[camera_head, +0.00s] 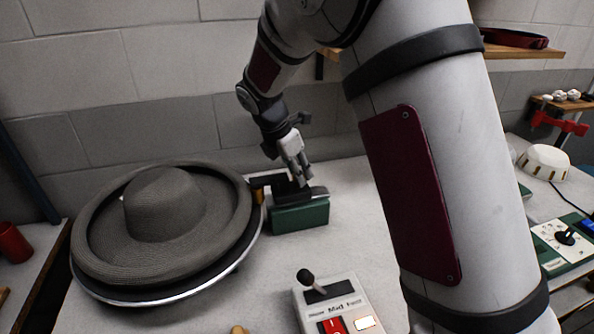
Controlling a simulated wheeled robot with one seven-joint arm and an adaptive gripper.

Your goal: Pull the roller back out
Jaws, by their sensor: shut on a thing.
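My gripper (302,174) reaches down from above, shut on the dark upper part of the roller unit (316,192). This dark part sits on a green block (300,216) on the table. A short dark arm with a tan piece (258,192) extends left from it to the hat's edge. The roller itself is not clearly visible there. A grey wide-brimmed hat (166,205) lies on a round dark plate with a bright metal rim (150,299), left of the green block. The exact grip contact is too small to make out.
A control box (336,303) with a black lever and red switch stands at the front. My arm covers the right middle. Another panel with a dial (563,240) and a white domed thing (545,161) are at right. A red cup (13,243) stands far left. A wall is behind.

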